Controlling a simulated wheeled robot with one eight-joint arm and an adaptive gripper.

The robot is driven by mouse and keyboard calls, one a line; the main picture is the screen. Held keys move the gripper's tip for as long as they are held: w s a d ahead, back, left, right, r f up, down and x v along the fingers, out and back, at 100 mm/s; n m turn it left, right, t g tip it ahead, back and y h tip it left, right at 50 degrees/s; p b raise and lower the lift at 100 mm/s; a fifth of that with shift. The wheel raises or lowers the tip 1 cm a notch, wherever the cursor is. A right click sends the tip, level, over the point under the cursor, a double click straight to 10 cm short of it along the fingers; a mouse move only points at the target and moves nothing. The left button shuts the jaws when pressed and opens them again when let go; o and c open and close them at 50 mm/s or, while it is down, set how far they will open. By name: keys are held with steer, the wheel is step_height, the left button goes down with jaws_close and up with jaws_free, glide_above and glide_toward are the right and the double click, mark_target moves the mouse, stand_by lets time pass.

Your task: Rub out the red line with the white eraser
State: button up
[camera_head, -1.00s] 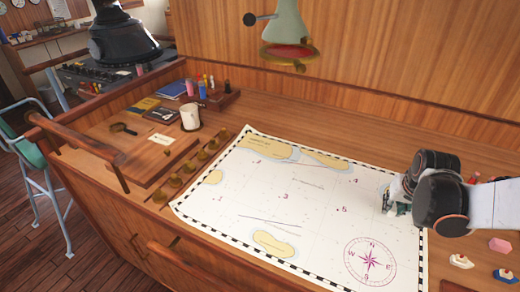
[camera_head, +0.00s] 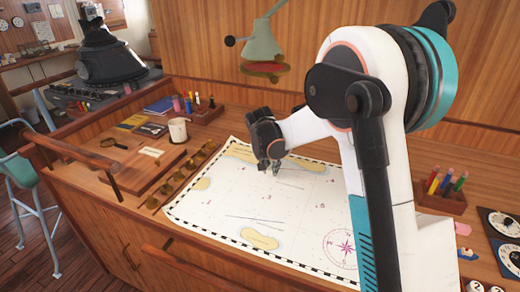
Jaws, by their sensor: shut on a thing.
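The paper chart (camera_head: 215,212) lies flat on the wooden desk, with yellow land patches, a checked border and a pink compass rose. My gripper (camera_head: 270,168) is over the upper part of the chart, pointing down close to the paper. It is shut on a small pale thing, which I take to be the white eraser, mostly hidden between the fingers. A thin line shows on the chart just below and right of the gripper; its colour is hard to tell. Two thin dark lines cross the chart lower down. My arm hides the chart's right part.
A white mug (camera_head: 178,130), a wooden tray (camera_head: 150,165) and a pen holder (camera_head: 207,113) stand at the left. A marker rack (camera_head: 440,200) and a pink block (camera_head: 462,229) are at the right.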

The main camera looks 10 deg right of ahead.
steer(key=w+m, duration=0.1)
steer(key=w, duration=0.1)
steer(key=w+m+g, duration=0.1)
steer(key=w+m, duration=0.1)
steer(key=w+a+r+m+h, duration=0.1)
steer(key=w, duration=0.2)
steer(key=shift+r+p, duration=0.1)
steer(key=shift+p, duration=0.25)
steer(key=shift+w+a+r+m+g, duration=0.15)
steer(key=shift+w+m+g, duration=0.25)
steer(key=shift+w+m, duration=0.25)
